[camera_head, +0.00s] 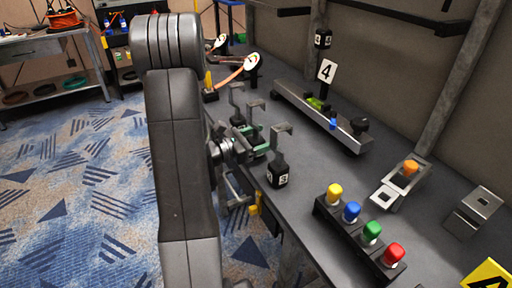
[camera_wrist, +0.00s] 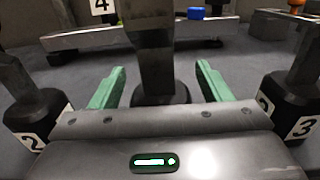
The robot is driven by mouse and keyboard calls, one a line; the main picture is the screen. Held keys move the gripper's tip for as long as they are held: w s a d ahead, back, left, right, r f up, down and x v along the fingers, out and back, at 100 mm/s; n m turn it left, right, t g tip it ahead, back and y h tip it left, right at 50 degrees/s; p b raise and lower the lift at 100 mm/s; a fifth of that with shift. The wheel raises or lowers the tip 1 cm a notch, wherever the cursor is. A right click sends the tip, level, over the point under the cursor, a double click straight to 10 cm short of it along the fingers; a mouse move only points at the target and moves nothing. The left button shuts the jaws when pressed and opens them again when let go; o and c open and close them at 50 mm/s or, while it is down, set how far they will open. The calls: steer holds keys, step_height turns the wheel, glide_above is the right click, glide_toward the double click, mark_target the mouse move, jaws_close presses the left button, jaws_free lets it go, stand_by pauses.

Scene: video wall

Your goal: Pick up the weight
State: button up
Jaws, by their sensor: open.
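Three dark weights with upright posts and grey bent tops stand in a row at the table edge. In the wrist view, the middle weight (camera_wrist: 158,88) stands upright between the green fingers of my gripper (camera_wrist: 162,68), its label not visible. Weight 2 (camera_wrist: 34,115) is at the left and weight 3 (camera_wrist: 292,100) at the right. In the head view, weight 3 (camera_head: 278,172) is nearest, while my arm and gripper (camera_head: 262,140) partly hide the other two. My gripper is open, with one finger on each side of the middle post. Contact cannot be told.
A metal rail (camera_head: 320,118) with a sign 4 (camera_head: 326,71) lies behind the weights. A row of coloured buttons (camera_head: 360,235) stands nearer on the table. A grey bracket (camera_head: 400,185) with an orange knob is at the right. Weights 2 and 3 closely flank my gripper.

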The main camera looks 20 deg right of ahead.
steer(key=shift+c, duration=0.4)
jaws_close()
steer(key=shift+r, duration=0.15)
